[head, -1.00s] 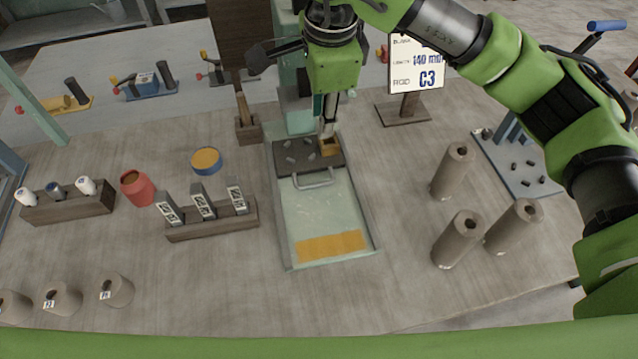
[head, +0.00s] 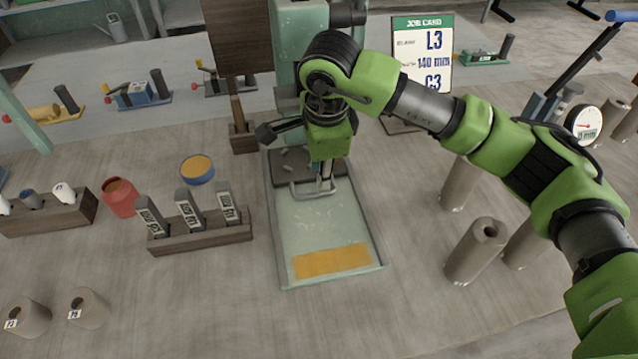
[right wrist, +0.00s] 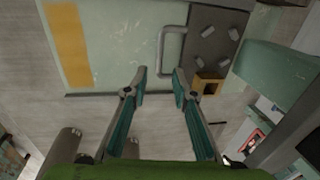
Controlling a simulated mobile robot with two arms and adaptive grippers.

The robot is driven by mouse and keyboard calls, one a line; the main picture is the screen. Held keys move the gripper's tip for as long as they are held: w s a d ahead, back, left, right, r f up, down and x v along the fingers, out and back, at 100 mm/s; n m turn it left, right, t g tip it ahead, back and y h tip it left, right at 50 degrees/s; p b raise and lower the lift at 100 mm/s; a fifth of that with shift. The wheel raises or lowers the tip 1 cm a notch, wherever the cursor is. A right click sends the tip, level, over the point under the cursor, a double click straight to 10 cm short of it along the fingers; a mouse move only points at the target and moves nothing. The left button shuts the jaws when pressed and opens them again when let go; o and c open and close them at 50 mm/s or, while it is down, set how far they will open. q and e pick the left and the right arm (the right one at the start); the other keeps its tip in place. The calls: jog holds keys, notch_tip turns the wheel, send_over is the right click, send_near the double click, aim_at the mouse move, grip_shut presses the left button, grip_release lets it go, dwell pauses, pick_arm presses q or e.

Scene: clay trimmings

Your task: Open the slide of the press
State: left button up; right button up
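The press (head: 301,45) stands at the top middle of the head view. Its slide is a dark plate (head: 280,170) with small grey pieces on it, at the back of a pale green bed (head: 325,225). A U-shaped metal handle (head: 300,193) is on the slide's front edge. My right gripper (head: 326,188) is over the handle and partly hides the slide. In the right wrist view my right gripper (right wrist: 159,71) is open, fingers apart, with the handle (right wrist: 163,50) just beyond the fingertips; I cannot tell whether they touch. My left gripper is out of view.
A yellow strip (head: 331,261) marks the bed's front. A small yellow block (right wrist: 207,84) sits at the slide's corner. A rack of labelled pieces (head: 200,240) and a blue-rimmed dish (head: 197,169) stand left. Brown cylinders (head: 475,252) stand right. The bed before the handle is clear.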

aim_at(319, 194)
jog(key=f, duration=0.4)
jog(key=w+f+p, duration=0.1)
jog(key=f, duration=0.1)
jog(key=shift+a+f, duration=0.15)
jog(key=shift+f, duration=0.1)
grip_shut()
